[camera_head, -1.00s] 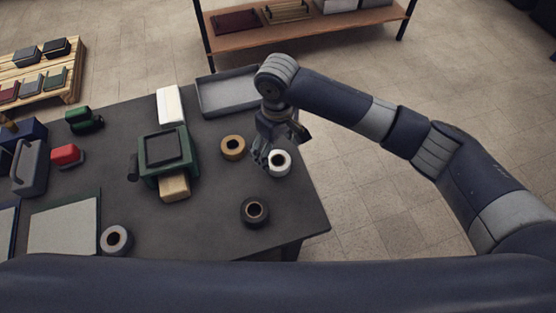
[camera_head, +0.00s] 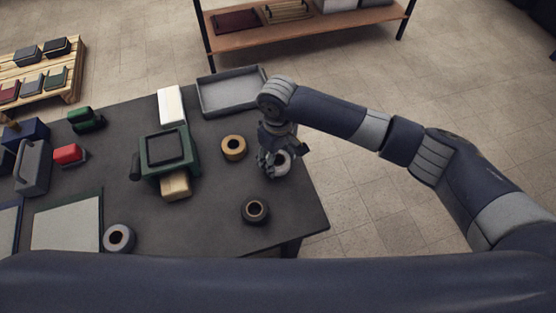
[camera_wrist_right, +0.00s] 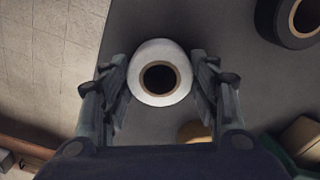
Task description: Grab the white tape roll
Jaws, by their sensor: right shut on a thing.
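The white tape roll (camera_head: 283,163) lies on the dark table near its right edge, partly hidden by my right gripper in the head view. In the right wrist view the white tape roll (camera_wrist_right: 160,52) sits between the two fingers, with its round hole facing the camera. My right gripper (camera_head: 272,166) points down over it. In the wrist view my right gripper (camera_wrist_right: 160,88) has a finger against each side of the roll and is shut on it. My left gripper is not in view.
A tan tape roll (camera_head: 233,147), a black roll (camera_head: 255,210) and a grey roll (camera_head: 119,238) lie on the table (camera_head: 215,230). A green device (camera_head: 183,143) and a grey tray (camera_head: 230,92) stand nearby. The table's right edge is close to the gripper.

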